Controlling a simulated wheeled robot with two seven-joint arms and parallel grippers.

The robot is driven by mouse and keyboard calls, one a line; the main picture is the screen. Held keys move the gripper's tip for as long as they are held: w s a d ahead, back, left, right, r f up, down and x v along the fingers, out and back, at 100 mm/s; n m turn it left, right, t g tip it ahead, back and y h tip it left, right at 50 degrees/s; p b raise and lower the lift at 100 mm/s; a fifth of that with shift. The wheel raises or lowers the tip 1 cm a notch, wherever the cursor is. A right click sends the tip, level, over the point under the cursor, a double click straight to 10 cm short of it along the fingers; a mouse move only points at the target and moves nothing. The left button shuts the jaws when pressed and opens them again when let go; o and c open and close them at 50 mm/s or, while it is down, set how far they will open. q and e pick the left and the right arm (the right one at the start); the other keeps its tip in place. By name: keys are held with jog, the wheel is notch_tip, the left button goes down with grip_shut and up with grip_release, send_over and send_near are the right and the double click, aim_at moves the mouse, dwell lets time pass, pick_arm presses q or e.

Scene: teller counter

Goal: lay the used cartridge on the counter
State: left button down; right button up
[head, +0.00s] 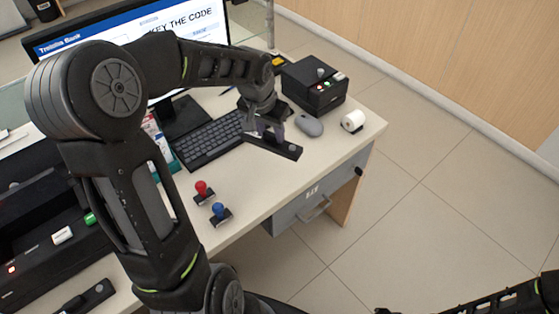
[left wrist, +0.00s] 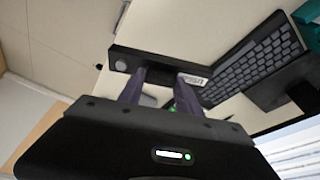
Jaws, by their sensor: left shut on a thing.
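The used cartridge (head: 284,149) is a slim black bar with a round knob at one end. My left gripper (head: 270,135) is shut on it and holds it over the right part of the pale counter (head: 262,185), near the front edge. In the left wrist view the cartridge (left wrist: 125,60) lies across the two fingers, with a small white label at one end. I cannot tell whether it touches the counter. Part of my right arm shows at the lower right of the head view; its gripper is not seen.
A keyboard (head: 210,140), mouse (head: 309,125), black box (head: 315,86) and paper roll (head: 352,121) surround the gripper. Red (head: 203,191) and blue (head: 220,213) stamps stand nearer the front edge. A similar black bar (head: 85,298) lies at the lower left. Counter between stamps and cartridge is clear.

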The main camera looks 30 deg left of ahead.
aim_at(268, 145)
pick_arm(q)
jog(key=shift+s+r, duration=0.15)
jog(key=shift+s, duration=0.15)
jog(key=shift+s+p+x, duration=0.1)
jog(key=shift+s+x, duration=0.15)
jog(key=shift+x, duration=0.8)
jog(key=shift+s+p+x, duration=0.1)
jog(key=shift+s+x, duration=0.1)
jog(key=shift+x, duration=0.85)
jog(key=shift+s+p+x, duration=0.1)
jog(key=shift+s+x, duration=0.15)
jog(key=shift+x, duration=0.75)
jog(key=shift+d+f, duration=0.1)
jog(key=shift+f, duration=0.1)
jog(key=shift+f, duration=1.85)
jog(key=shift+f, duration=0.25)
jog(key=c, duration=0.8)
grip_release()
jog(key=shift+r, duration=0.1)
jog(key=shift+c, duration=0.2)
jog(key=shift+r, duration=0.15)
jog(key=v, duration=1.2)
